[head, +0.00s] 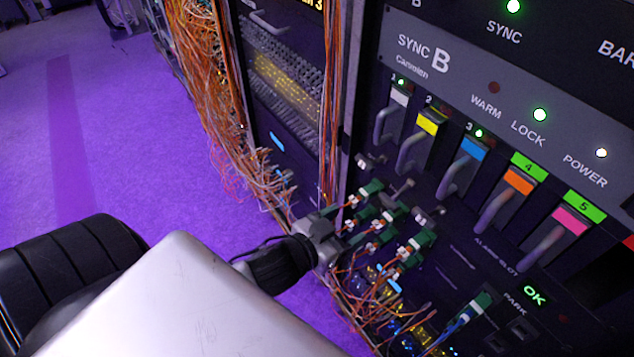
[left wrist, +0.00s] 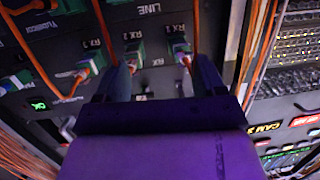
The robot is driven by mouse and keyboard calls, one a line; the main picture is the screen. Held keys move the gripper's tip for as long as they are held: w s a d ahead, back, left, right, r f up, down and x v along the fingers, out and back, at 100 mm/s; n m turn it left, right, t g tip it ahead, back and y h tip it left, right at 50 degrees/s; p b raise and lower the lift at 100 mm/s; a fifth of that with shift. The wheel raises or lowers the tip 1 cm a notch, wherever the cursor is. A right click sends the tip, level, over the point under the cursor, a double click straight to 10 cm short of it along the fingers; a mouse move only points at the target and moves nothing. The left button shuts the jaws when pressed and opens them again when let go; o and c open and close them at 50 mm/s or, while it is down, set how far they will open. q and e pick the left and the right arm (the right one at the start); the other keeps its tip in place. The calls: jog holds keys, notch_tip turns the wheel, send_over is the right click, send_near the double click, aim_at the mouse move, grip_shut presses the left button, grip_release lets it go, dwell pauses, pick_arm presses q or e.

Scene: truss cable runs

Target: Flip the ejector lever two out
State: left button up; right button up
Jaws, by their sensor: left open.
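On the SYNC B panel, module two has a yellow tab (head: 427,124) and a grey loop handle (head: 408,155). Below the row of modules are small grey levers. The middle one (head: 402,189) sits below and left of module two and looks like ejector lever two, though its exact pose is hard to read. My left gripper (head: 338,226) is beside the green plugs, left of and below that lever and apart from it. My right gripper is out of view.
Green plugs (head: 389,219) with orange cables crowd the panel beside my left gripper. Orange cable bundles (head: 205,95) hang at the left rack. A blue-tabbed module (head: 472,149) and an orange-tabbed module (head: 518,181) stand right of module two. The purple floor (head: 140,150) is clear.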

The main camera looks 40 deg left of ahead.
pick_arm(q)
jog(key=s+a+f+g+y, duration=0.1)
jog(key=a+f+g, duration=0.1)
jog(key=f, duration=0.7)
jog(key=s+a+f+g+y, duration=0.1)
jog(key=a+f+g, duration=0.1)
jog(key=f, duration=0.8)
jog(key=shift+a+f+n+y+p, duration=0.25)
jog(key=shift+a+n+y+p, duration=0.1)
jog(key=shift+p, duration=0.1)
